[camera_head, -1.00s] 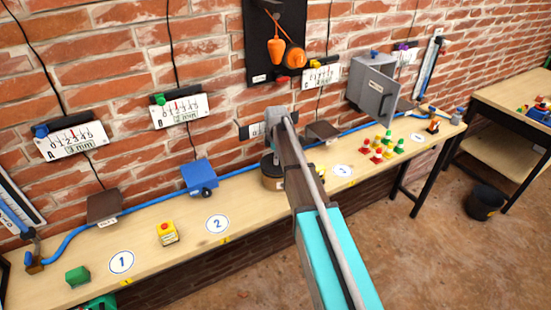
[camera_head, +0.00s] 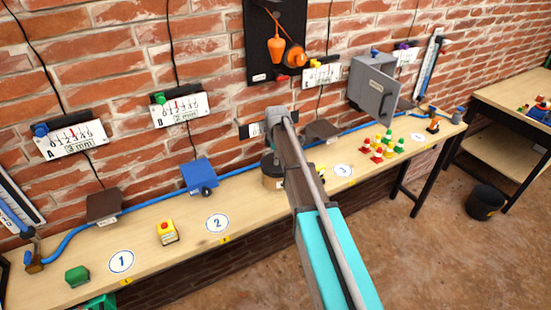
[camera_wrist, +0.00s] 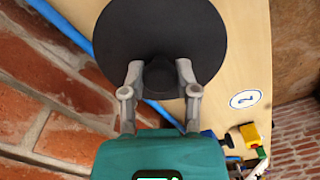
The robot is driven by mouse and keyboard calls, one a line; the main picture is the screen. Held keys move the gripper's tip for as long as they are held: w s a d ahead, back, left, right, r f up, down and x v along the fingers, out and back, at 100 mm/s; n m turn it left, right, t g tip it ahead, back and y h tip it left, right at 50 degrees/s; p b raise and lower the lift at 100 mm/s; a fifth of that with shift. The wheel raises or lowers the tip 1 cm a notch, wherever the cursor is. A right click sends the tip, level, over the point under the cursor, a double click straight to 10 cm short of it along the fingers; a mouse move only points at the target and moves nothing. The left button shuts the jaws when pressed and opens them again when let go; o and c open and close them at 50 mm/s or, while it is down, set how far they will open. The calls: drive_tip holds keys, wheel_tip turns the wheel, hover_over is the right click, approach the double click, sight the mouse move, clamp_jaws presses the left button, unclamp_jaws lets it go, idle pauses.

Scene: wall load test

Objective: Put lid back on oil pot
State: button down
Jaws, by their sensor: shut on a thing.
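The lid (camera_wrist: 155,28) is a dark round disc with a dark knob in its middle. My gripper (camera_wrist: 160,76) is shut on the knob, with one grey finger on each side. In the head view the dark lid (camera_head: 269,165) is at the top of the brown round oil pot (camera_head: 271,183), behind my arm. I cannot tell whether the lid rests on the rim or is slightly above it. In the wrist view the lid hides the pot. My arm covers the right part of the pot in the head view.
The pot stands on a long wooden bench (camera_head: 140,225) against a brick wall. A blue hose (camera_head: 135,205) runs along its back. A blue box (camera_head: 199,174), a yellow button box (camera_head: 166,232) and a green block (camera_head: 77,275) are to the left. Several small coloured pieces (camera_head: 377,152) stand to the right.

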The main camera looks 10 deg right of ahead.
drive_tip(key=shift+c, duration=1.4)
unclamp_jaws()
drive_tip(key=shift+o, duration=1.4)
drive_tip(key=shift+r, duration=0.2)
drive_tip(key=shift+r+p, duration=3.35)
drive_tip(key=shift+p, duration=0.15)
clamp_jaws()
